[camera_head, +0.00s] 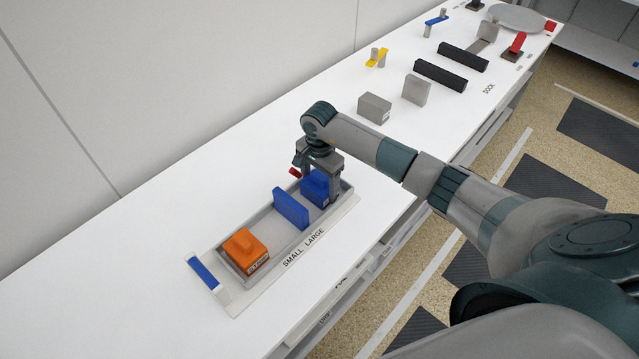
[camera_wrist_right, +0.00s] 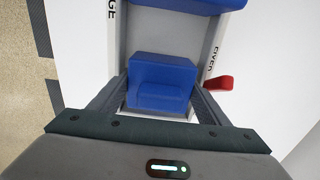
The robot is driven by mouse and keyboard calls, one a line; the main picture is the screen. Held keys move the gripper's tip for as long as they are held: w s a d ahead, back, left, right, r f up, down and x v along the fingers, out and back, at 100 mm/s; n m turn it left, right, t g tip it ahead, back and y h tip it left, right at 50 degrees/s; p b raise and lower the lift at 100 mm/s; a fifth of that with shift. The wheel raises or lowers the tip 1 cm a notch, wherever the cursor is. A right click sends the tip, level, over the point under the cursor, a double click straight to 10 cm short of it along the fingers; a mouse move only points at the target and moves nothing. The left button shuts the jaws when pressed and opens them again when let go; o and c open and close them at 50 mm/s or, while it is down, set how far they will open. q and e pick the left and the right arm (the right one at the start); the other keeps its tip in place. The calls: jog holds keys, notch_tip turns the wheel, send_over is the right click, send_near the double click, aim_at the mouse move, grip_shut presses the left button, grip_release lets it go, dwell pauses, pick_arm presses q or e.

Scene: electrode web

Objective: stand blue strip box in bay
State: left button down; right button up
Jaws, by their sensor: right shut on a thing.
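The blue strip box (camera_head: 316,188) is at the far right end of the grey tray (camera_head: 265,213), in the bay beyond the blue divider (camera_head: 291,208). It also shows in the right wrist view (camera_wrist_right: 160,82), between the fingers. My right gripper (camera_head: 322,182) points down over it and is shut on it. The fingers hide part of the box in the head view. I cannot tell whether its base rests on the tray floor. My left gripper is not in view.
An orange block (camera_head: 245,250) sits in the tray's near-left bay. A small red piece (camera_head: 295,172) stands by the tray's back edge, close to my right gripper. Grey blocks (camera_head: 375,108) and black bars (camera_head: 440,74) stand farther along the white table. The table left of the tray is mostly clear.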

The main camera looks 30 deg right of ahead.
jog(key=shift+f, duration=0.15)
jog(key=o, duration=0.8)
jog(key=shift+r, duration=0.3)
jog(key=shift+r, duration=0.35)
notch_tip(320, 180, up, 10)
jog(key=b, duration=0.4)
jog(key=shift+f, duration=0.25)
jog(key=shift+r+b, duration=0.45)
jog(key=shift+r, duration=0.35)
jog(key=shift+s, duration=0.1)
